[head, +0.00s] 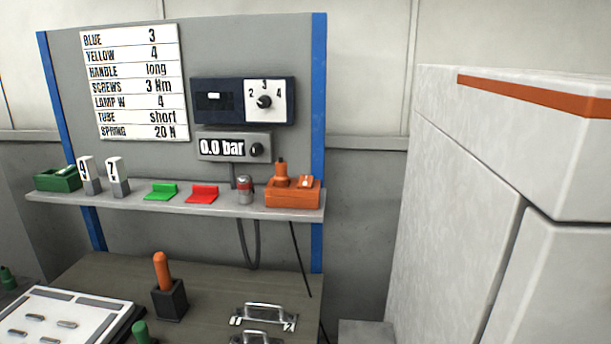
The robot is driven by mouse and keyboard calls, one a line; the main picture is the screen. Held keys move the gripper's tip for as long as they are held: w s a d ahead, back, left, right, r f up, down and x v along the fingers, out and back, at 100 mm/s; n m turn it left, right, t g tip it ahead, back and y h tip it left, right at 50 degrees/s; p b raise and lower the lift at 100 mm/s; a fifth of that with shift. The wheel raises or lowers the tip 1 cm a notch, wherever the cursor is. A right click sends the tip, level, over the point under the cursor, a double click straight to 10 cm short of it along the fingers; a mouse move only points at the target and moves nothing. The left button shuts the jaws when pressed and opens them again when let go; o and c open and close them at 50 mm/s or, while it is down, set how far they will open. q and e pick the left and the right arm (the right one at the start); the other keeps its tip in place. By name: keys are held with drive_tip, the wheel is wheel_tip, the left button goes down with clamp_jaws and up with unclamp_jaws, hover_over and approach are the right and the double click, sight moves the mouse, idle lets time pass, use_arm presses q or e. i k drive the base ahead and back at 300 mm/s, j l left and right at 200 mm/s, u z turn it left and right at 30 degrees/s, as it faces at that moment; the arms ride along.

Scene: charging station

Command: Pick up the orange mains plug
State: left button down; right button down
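An orange piece that looks like the mains plug (281,178) stands upright at the left part of an orange box (292,197). The box is at the right end of the grey shelf (150,203). The piece has a narrow top and a wider lower part. Its lower end is hidden in or behind the box, and I cannot tell which. A small pale part shows on the box to its right. Neither of my grippers is in view.
A red-and-grey cylinder (245,190), a red holder (202,193) and a green holder (161,191) share the shelf. Below, an orange-handled tool (161,270) stands in a black block (170,300). A dark cable (300,260) hangs under the shelf. A large white cabinet (460,180) stands at the right.

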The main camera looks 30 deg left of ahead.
sight(281, 178)
drive_tip(key=u, duration=1.1)
